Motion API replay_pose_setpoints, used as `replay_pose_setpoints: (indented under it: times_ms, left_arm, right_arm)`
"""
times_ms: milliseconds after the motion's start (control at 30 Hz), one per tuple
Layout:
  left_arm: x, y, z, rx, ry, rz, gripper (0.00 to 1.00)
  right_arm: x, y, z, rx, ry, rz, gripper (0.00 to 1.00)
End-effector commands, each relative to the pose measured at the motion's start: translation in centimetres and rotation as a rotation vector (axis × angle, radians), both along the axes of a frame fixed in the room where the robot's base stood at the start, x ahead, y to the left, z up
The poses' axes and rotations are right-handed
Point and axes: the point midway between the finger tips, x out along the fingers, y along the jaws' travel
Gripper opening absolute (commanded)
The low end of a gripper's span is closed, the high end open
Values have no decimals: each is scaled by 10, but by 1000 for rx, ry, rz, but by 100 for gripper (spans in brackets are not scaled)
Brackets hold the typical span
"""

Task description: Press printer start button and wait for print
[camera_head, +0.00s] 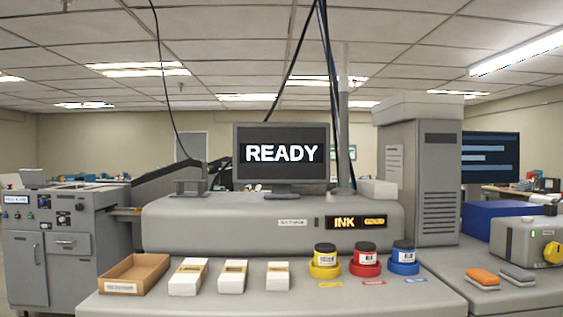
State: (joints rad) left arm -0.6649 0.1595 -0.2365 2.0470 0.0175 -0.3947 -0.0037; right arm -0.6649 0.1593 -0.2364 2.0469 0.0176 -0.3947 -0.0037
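A wide grey printer (230,225) stands at the back of the front table (230,305). A monitor (250,177) above it reads READY in white letters. The printer's front bears a small light label (291,222), too small to read surely, and a dark panel with INK in lit letters (343,222) and a smaller lit label beside it. I cannot make out which part is the start button. Neither of my grippers is in view.
On the table stand an open cardboard tray (133,287), several white boxes (188,288) and yellow, red and blue ink jars (325,270). A grey machine with knobs (60,262) stands left. Orange and grey pads (482,278) lie right. The table's front strip is clear.

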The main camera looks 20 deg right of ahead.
Motion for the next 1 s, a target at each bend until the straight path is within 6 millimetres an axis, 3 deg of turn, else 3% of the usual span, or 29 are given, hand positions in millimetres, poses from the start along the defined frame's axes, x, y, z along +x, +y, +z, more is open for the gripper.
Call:
replay_pose_setpoints:
  times_ms: [200, 800, 1000]
  left_arm:
    - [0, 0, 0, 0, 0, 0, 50]
    - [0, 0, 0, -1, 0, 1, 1]
    - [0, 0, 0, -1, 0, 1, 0]
  right_arm:
    - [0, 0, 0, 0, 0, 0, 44]
    - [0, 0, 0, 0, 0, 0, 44]
    - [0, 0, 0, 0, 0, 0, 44]
